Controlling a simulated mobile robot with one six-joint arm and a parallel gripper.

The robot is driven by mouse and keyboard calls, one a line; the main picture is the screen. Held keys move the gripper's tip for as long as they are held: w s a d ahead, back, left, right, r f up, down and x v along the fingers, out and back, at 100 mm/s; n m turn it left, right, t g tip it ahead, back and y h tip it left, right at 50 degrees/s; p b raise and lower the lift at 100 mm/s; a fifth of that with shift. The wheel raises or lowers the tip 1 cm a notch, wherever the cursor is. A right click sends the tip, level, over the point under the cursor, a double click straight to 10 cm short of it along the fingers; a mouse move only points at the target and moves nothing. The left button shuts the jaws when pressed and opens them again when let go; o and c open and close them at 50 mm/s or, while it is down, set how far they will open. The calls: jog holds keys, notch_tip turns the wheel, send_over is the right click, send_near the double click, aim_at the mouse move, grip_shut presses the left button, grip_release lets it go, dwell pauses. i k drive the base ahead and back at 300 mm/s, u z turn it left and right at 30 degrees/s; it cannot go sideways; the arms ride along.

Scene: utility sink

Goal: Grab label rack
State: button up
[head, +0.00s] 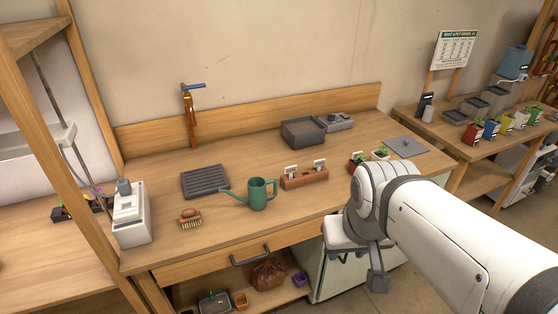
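The label rack (304,178) looks like a low reddish-brown wooden block with white label cards standing in it. My gripper (353,266) hangs at the end of my white arm, to the right of and nearer than the rack, in front of the bench edge. Its dark fingers look spread apart with nothing between them. It is clear of the rack. My arm covers part of the bench's right front.
The green watering can (258,194) stands close left of the rack. Small potted plants (358,160) stand to its right, near my arm. A dark tray (303,132) lies behind, a ribbed grey tray (205,181) and a brush (190,218) to the left. Bench between them is clear.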

aim_at(305, 177)
jog(key=z, duration=0.05)
jog(key=i, duration=1)
jog(key=u, duration=0.05)
